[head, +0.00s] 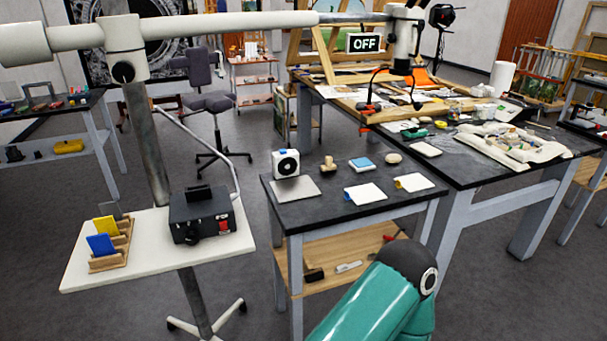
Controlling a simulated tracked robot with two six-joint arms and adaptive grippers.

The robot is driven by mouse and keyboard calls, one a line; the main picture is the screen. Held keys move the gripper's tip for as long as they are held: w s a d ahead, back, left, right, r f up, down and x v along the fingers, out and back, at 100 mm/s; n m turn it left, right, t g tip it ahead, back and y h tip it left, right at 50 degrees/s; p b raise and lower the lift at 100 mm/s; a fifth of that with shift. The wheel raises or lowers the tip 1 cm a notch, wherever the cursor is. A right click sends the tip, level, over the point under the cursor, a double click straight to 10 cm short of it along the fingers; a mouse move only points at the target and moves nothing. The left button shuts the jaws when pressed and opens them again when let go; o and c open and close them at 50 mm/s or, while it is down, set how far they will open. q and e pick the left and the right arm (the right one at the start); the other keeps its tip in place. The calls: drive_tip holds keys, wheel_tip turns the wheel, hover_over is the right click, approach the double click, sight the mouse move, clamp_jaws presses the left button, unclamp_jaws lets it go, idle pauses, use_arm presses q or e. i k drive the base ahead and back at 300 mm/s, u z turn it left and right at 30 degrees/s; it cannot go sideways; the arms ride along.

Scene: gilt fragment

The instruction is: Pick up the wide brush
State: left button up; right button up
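I cannot pick out the wide brush with certainty. A small wood-coloured object with an upright handle (328,164) stands on the small dark-topped table (316,219); it may be a brush, but it is too small to tell. Part of a teal arm of mine, with a dark rounded joint, comes up from the bottom right, in front of that table. Neither gripper shows in the head view.
The small table also holds a white box with a black disc (287,164), a blue-topped block (362,164) and white sheets (366,194). A boom stand with a white tray (78,275) stands left. A cluttered workbench (478,174) stands right.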

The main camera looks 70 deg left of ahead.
sight(329, 168)
drive_tip(key=u, duration=0.05)
drive_tip(key=k, duration=0.5)
drive_tip(key=u, duration=1.1)
drive_tip(key=i, duration=0.95)
drive_tip(key=u, duration=0.15)
